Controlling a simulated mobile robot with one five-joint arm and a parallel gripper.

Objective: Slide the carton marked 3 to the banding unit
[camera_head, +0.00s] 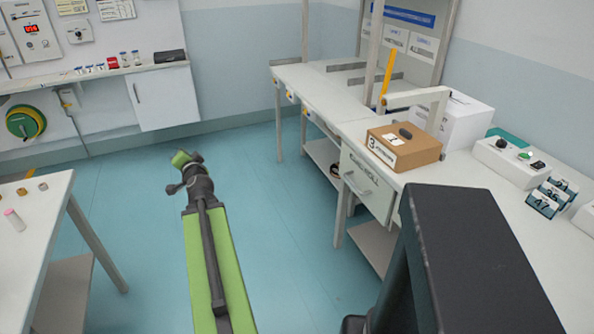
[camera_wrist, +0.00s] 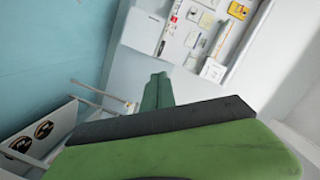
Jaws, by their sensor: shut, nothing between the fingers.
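The brown carton marked 3 (camera_head: 415,151) sits on the long white bench (camera_head: 345,105) at right in the head view. It has a white label and a dark oval on top. A white arch-shaped frame (camera_head: 440,97) stands behind it; I cannot tell whether this is the banding unit. My gripper (camera_head: 180,160) is over open floor, left of the bench and well apart from the carton. The wrist view shows its green fingers (camera_wrist: 157,92) shut and empty. The carton does not show clearly in the wrist view.
A white box (camera_head: 462,122) stands behind the carton. A control box (camera_head: 510,158) and number tags (camera_head: 551,196) lie to its right. A drawer (camera_head: 365,187) is below it. A white table (camera_head: 35,215) stands at left. Blue floor between is clear.

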